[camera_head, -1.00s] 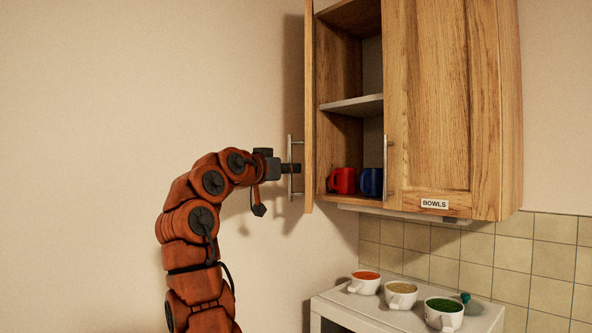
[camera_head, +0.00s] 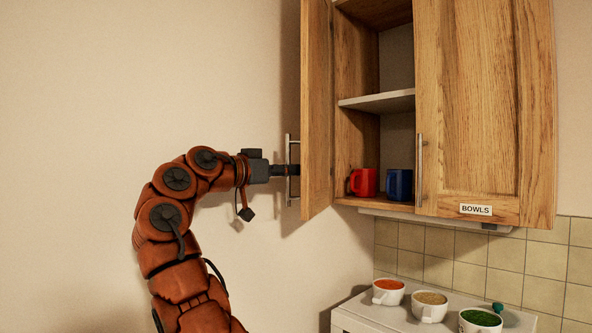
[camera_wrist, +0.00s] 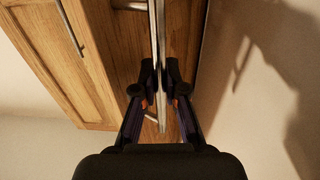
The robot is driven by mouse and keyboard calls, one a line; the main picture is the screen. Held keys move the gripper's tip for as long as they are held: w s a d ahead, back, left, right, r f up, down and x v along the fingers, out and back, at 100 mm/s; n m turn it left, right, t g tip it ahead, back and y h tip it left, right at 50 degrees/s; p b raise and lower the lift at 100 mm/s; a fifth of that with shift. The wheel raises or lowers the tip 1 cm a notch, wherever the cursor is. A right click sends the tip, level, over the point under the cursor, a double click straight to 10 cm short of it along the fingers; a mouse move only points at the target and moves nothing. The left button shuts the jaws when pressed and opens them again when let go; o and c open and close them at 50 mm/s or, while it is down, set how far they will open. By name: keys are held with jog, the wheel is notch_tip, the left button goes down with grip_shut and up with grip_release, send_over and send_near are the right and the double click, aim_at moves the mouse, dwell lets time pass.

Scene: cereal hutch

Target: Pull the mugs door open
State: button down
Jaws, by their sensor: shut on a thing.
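The mugs door (camera_head: 317,110) is a wooden door that stands swung out wide at the left of the wall cabinet, with its inner face in view. Its metal bar handle (camera_head: 289,170) is on the far side of the door, to the left. My gripper (camera_head: 290,170) is shut on this handle. In the wrist view, my gripper's dark fingers (camera_wrist: 159,75) close around the pale bar of the handle (camera_wrist: 157,45). A red mug (camera_head: 363,182) and a blue mug (camera_head: 400,184) stand on the bottom shelf inside.
The bowls door (camera_head: 466,110), with its label (camera_head: 475,210) and own handle (camera_head: 419,171), is shut on the right. Below, white cups with coloured contents, such as the orange one (camera_head: 388,291), stand on a white appliance top (camera_head: 355,314). A bare wall is at the left.

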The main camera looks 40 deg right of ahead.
jog(key=shift+w+a, duration=0.1)
jog(key=shift+w, duration=0.1)
dwell(0.3)
jog(key=c, duration=1.2)
grip_release()
jog(key=shift+a, duration=0.15)
jog(key=a, duration=1.1)
jog(key=shift+s+a, duration=0.2)
jog(key=shift+a, duration=0.1)
